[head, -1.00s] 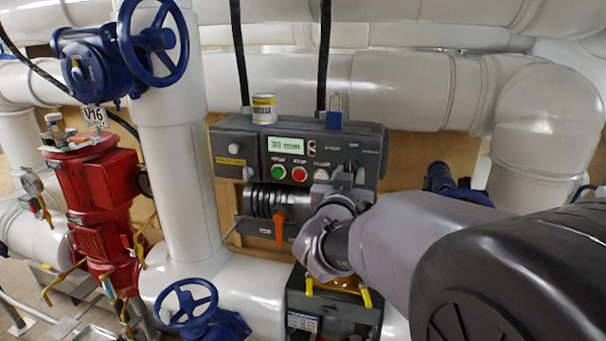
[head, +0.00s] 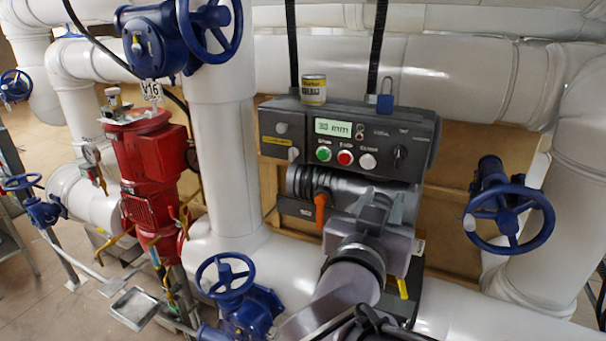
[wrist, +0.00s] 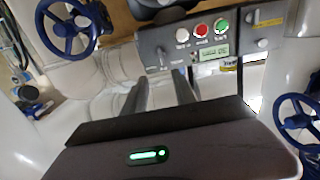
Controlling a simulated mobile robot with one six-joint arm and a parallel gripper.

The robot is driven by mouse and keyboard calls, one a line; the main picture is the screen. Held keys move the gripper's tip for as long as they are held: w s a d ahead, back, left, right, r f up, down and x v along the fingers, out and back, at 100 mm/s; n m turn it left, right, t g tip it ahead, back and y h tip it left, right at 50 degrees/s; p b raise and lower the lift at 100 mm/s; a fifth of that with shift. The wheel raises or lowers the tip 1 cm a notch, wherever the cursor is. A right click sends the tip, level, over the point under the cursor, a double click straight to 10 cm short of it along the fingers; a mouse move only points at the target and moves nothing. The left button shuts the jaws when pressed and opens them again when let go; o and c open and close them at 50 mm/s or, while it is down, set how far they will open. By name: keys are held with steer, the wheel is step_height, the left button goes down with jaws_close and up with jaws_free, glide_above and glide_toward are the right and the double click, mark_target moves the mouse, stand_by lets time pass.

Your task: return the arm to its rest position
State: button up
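My arm (head: 345,285) reaches up from the bottom of the head view, its end in front of the lower part of the grey control box (head: 280,130). My fingertips cannot be made out there. In the wrist view, which is upside down, my gripper (wrist: 159,76) shows two dark fingers standing apart. The gripper body with a green light fills the bottom of that view. The control box also shows in the wrist view (wrist: 160,45), beyond the fingertips.
An orange lever (head: 320,208) sits below the box, close left of my arm. Blue handwheels stand at right (head: 509,219), lower left (head: 226,274) and upper left (head: 209,30). A red pump (head: 150,175) stands left.

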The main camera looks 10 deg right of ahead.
steer(key=shift+s+a, duration=0.2)
steer(key=shift+s, duration=0.15)
steer(key=a+f+n+y+b, duration=0.3)
steer(key=a+f+y+b, duration=0.7)
steer(key=f, duration=0.4)
steer(key=s+f+g+y+b, duration=0.1)
steer(key=s+f+g+b, duration=0.3)
steer(key=s+f, duration=0.4)
steer(key=s+f+g+y+b, duration=0.1)
steer(key=s+f+g+b, duration=0.4)
steer(key=f, duration=0.8)
steer(key=s+b, duration=0.1)
steer(key=s, duration=0.2)
steer(key=shift+f+m+b, duration=0.15)
steer(key=shift+m+b, duration=0.15)
